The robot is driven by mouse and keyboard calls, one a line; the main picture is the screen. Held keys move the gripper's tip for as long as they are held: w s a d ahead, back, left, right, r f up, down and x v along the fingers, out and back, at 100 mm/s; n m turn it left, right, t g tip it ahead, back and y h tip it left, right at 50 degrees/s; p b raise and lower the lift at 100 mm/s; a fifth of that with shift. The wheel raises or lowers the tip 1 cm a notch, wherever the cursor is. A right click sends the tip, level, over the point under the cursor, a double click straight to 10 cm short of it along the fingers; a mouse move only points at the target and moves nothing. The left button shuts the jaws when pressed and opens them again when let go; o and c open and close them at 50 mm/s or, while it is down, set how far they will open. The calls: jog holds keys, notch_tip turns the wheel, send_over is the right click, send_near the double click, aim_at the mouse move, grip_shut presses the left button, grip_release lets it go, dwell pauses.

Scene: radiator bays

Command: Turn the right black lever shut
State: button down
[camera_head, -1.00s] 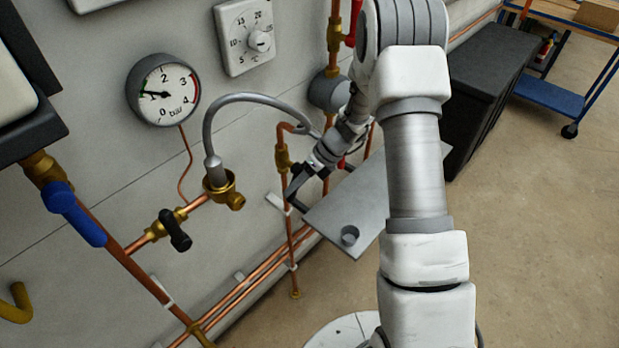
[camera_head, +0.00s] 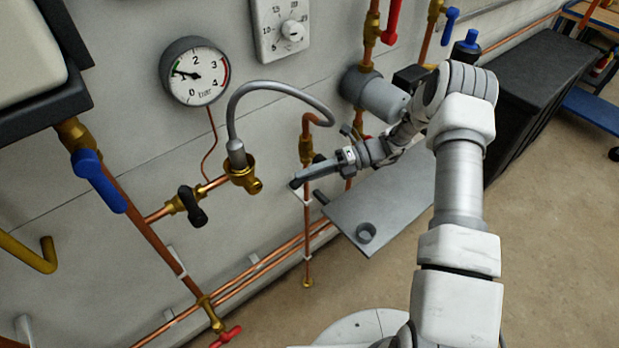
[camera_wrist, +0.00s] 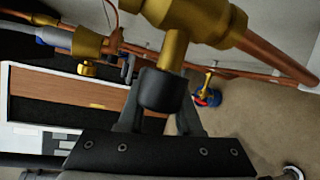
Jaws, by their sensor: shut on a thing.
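The right black lever (camera_head: 318,158) sits on a brass valve on the thin vertical copper pipe, mostly hidden by my gripper in the head view. My gripper (camera_head: 306,178) reaches it from the right with its fingers pointing left. In the wrist view the black lever (camera_wrist: 163,91) stands out from the brass valve body (camera_wrist: 190,15), end toward the camera. My gripper's fingers (camera_wrist: 158,118) lie on both sides of it and are shut on it. The left black lever (camera_head: 193,206) hangs from another brass valve, apart from my gripper.
A grey hose (camera_head: 275,85) arches over a brass fitting left of my gripper. A pressure gauge (camera_head: 195,71) is on the wall. Open floor lies to the right.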

jog(key=shift+w+a+r+m+g+y+b, duration=0.15)
jog(key=shift+r+m+g+y+b, duration=0.15)
jog(key=shift+r+y, duration=0.35)
jog(key=shift+w+a+r+m+g+y+b, duration=0.15)
jog(key=shift+r+y+b, duration=0.25)
jog(key=shift+y, duration=0.45)
jog(key=shift+d+r, duration=0.1)
jog(key=c, duration=0.7)
grip_release()
jog(key=shift+o, duration=0.2)
jog(key=shift+s+f, duration=0.1)
jog(key=shift+f, duration=0.15)
jog(key=shift+d+f, duration=0.1)
jog(key=shift+d, duration=0.2)
jog(key=b+v, duration=0.3)
jog(key=v, duration=1.4)
